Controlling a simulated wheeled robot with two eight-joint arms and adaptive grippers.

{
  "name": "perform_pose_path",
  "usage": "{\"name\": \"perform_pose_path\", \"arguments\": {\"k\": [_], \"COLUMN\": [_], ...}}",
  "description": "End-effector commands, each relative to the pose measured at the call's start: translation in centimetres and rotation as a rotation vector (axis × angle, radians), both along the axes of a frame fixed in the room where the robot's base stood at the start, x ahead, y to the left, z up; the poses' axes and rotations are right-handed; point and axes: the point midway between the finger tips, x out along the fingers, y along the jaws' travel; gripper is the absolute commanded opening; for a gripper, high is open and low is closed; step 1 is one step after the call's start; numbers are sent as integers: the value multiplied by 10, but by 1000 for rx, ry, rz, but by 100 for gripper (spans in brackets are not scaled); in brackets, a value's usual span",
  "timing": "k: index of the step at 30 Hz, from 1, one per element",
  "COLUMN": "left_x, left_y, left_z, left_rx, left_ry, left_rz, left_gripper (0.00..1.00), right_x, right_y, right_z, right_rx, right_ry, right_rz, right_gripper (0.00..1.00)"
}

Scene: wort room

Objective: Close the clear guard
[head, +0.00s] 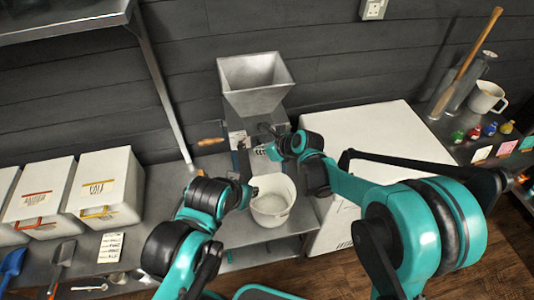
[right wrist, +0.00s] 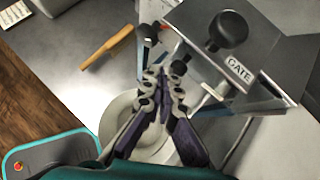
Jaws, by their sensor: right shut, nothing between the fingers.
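The grain mill (head: 243,135) stands against the wall under a metal hopper (head: 256,85). In the right wrist view its grey housing (right wrist: 285,60) carries a black knob and a GATE label (right wrist: 238,72). Bluish strips (right wrist: 262,106) at the housing's lower front look like the edges of the clear guard; its see-through face is hard to make out, and I cannot tell its angle. My right gripper (head: 270,151) is at the mill's front; its fingers (right wrist: 164,78) are shut and empty, close to the strips. Contact is unclear. My left gripper (head: 249,192) is beside the white bucket, its fingers too small to read.
The white bucket (head: 272,217) stands below the mill. A wooden handle (right wrist: 107,47) lies left of the mill. White bins (head: 105,185) stand at the left. A white cabinet (head: 375,135) is right of the mill, with a mug (head: 484,98) and small coloured items beyond.

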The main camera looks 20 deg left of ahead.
Motion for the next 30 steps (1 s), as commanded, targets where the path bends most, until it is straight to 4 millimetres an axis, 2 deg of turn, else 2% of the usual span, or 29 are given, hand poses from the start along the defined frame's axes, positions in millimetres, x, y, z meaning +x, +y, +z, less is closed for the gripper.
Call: {"name": "perform_pose_path", "arguments": {"k": [7,23,30], "left_x": [0,0,0], "left_y": [0,0,0], "left_z": [0,0,-2], "left_rx": [0,0,0], "left_ry": [0,0,0], "left_rz": [0,0,0], "left_gripper": [26,26,26], "right_x": [5,7,6], "right_y": [8,10,-2], "right_z": [0,0,-1], "right_rx": [0,0,0], "right_ry": [1,1,0], "right_rz": [-1,-1,0], "right_gripper": [0,0,0]}}
